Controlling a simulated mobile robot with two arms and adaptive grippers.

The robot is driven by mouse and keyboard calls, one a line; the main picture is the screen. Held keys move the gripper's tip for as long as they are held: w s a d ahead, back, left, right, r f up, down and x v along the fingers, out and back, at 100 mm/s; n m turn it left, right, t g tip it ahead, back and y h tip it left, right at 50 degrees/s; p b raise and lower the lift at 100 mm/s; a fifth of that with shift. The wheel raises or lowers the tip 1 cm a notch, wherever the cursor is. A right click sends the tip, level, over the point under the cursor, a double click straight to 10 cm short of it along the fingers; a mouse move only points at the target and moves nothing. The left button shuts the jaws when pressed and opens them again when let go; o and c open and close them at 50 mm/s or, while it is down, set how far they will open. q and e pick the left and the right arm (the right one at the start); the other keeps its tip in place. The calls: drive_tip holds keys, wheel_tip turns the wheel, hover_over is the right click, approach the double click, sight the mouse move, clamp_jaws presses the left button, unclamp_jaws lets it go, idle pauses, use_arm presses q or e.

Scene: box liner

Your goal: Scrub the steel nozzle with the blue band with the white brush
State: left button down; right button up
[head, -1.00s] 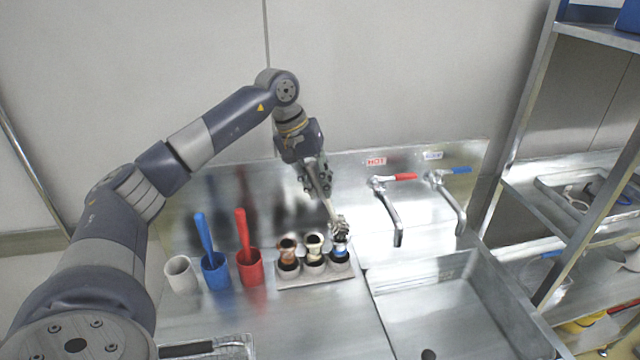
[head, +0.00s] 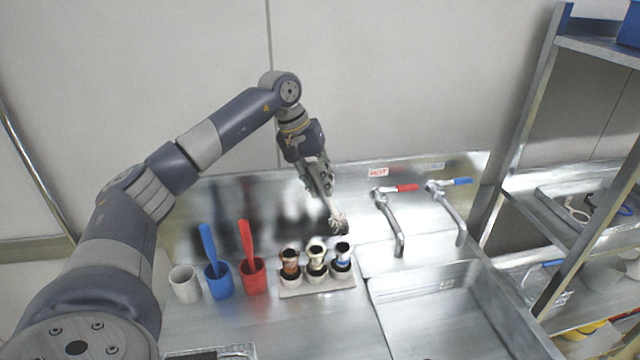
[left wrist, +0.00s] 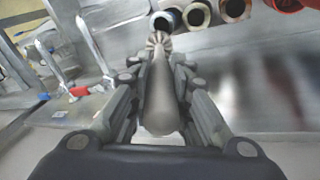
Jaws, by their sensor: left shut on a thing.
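The steel nozzle with the blue band (head: 343,252) stands upright at the right end of a pale holder (head: 318,285). A copper-banded nozzle (head: 290,260) and a cream-banded nozzle (head: 316,252) stand beside it. My left gripper (head: 321,188) is shut on the handle of the white brush (head: 338,221). The brush is tilted, its bristle head down, just above the blue-banded nozzle's open mouth with a small gap in the head view. In the left wrist view the brush (left wrist: 160,95) points at the leftmost nozzle mouth (left wrist: 166,21). My right gripper is not in view.
A white cup (head: 185,284), a blue cup with a blue brush (head: 217,280) and a red cup with a red brush (head: 253,277) stand left of the holder. Right are two taps (head: 392,220) (head: 449,210), a sink basin (head: 450,310) and a metal shelf (head: 560,220).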

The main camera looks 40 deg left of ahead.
use_arm(q)
wheel_tip(320, 180, up, 5)
drive_tip(key=p, duration=0.3)
drive_tip(key=shift+r+p, duration=0.65)
drive_tip(key=shift+r, duration=0.35)
drive_tip(key=shift+d+f, duration=0.15)
drive_tip(key=s+d+f+m+b, duration=0.2)
drive_tip(key=s+d+f+b, duration=0.5)
drive_tip(key=d, duration=0.4)
drive_tip(key=s+d+f+m+g+h+b, duration=0.1)
drive_tip(key=s+d+f+m+b, duration=0.2)
drive_tip(key=s+d+f+b, duration=0.4)
drive_tip(key=s+d+f, duration=0.2)
drive_tip(key=d+f, duration=0.2)
drive_tip(key=d, duration=0.1)
drive_tip(key=shift+s+d+f+m+b, duration=0.15)
drive_tip(key=shift+d+f+m+b, duration=0.05)
drive_tip(key=shift+d+m+b, duration=0.1)
